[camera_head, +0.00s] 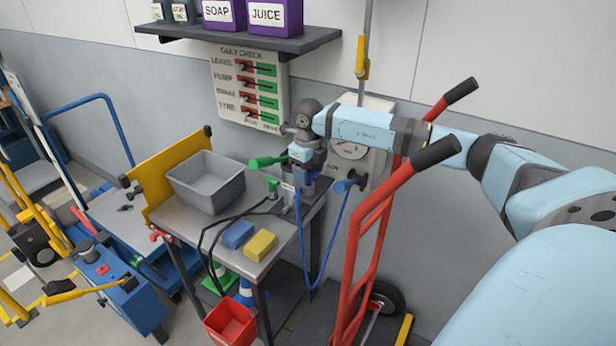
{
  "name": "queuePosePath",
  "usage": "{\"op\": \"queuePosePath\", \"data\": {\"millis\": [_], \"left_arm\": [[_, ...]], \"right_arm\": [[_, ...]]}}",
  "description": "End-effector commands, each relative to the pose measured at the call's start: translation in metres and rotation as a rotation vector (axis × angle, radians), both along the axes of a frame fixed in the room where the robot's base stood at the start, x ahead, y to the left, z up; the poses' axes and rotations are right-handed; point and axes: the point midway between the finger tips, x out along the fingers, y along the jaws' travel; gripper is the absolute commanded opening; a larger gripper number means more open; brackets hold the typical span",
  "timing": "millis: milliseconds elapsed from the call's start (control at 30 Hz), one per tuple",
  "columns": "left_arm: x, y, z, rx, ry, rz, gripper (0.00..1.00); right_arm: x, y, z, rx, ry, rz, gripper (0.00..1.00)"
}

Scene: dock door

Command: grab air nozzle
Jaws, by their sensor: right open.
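My right gripper (303,183) points down over the right end of the grey work table, in front of the wall gauge panel. It is open. A blue hose (300,235) hangs in a loop: one end rises to the gripper's fingers, the other to a blue fitting (349,183) below the gauge. The air nozzle is not clear to see; the fingers cover the hose's upper end. I cannot tell whether they touch anything. A green-handled piece (267,161) lies just left of the gripper. My left gripper is not in view.
The table holds a grey bin (207,182), a blue sponge (237,235), a yellow sponge (260,246) and a green fitting (272,186) by black hoses. A red hand truck (362,250) stands close at right, beneath my arm. A red bucket (231,322) is below.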

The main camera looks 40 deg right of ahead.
Motion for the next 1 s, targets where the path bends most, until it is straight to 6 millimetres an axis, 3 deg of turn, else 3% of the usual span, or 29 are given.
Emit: {"op": "queuePosePath", "data": {"millis": [100, 333, 600, 1000], "left_arm": [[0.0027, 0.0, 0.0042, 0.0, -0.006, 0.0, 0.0], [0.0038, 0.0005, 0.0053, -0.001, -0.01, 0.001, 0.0], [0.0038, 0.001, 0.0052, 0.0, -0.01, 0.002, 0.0], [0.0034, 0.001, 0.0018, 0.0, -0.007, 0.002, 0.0]], "right_arm": [[-0.0005, 0.0, -0.0097, 0.0, 0.002, 0.0, 0.56], [-0.0002, 0.0001, -0.0111, 0.0, 0.0, 0.0, 0.56], [-0.0001, 0.0001, -0.0109, 0.0, 0.0, 0.0, 0.0], [0.0003, -0.0002, -0.0048, 0.0, -0.002, 0.0, 0.0]]}}
